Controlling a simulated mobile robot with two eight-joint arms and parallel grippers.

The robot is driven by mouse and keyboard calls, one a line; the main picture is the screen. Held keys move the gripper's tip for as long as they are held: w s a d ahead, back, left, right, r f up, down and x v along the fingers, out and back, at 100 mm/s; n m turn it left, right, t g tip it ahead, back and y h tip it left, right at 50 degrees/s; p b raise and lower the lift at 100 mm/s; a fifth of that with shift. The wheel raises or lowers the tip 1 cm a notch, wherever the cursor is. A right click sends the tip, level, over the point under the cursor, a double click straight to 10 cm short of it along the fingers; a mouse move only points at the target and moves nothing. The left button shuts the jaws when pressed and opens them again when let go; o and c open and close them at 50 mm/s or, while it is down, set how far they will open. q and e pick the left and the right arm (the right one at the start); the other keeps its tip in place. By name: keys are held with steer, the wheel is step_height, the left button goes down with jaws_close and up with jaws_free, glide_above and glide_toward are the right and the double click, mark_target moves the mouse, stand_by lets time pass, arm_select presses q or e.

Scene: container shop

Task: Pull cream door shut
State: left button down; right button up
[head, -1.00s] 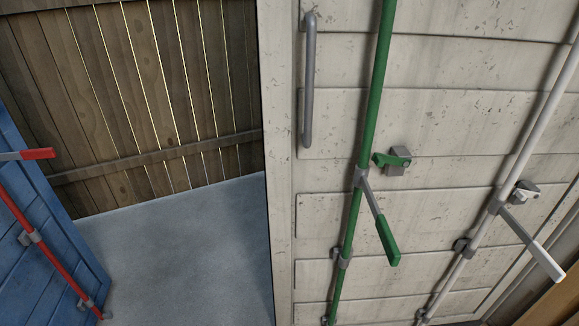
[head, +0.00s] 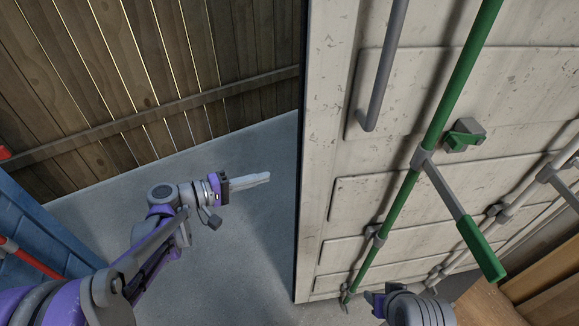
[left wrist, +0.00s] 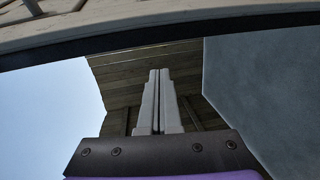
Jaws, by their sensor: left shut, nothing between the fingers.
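The cream door (head: 335,190) is a weathered panelled container door on the right of the head view. It stands ajar, its free left edge beside the open gap. It carries a grey vertical handle (head: 383,70), a green locking bar (head: 455,90) with a green lever (head: 470,225), and a white bar further right. My left gripper (head: 262,178) is shut and empty, left of the door's edge and apart from it. Its closed fingers also show in the left wrist view (left wrist: 157,100). Part of my right arm shows at the bottom; its fingers are not clearly seen.
A blue door (head: 45,225) with a red bar stands at the left. A wooden fence (head: 150,70) closes off the back. Grey floor (head: 250,240) lies clear between the doors. Wooden boards (head: 545,285) are at the lower right.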

arm_select(q)
steer(key=w+d+r+t+h+p, duration=0.1)
steer(key=w+d, duration=0.2)
steer(key=d, duration=0.4)
steer(key=shift+w+d+r+p, duration=0.2)
steer(key=shift+w+r+p, duration=0.05)
steer(key=shift+w+p, duration=0.15)
steer(key=shift+s, duration=0.1)
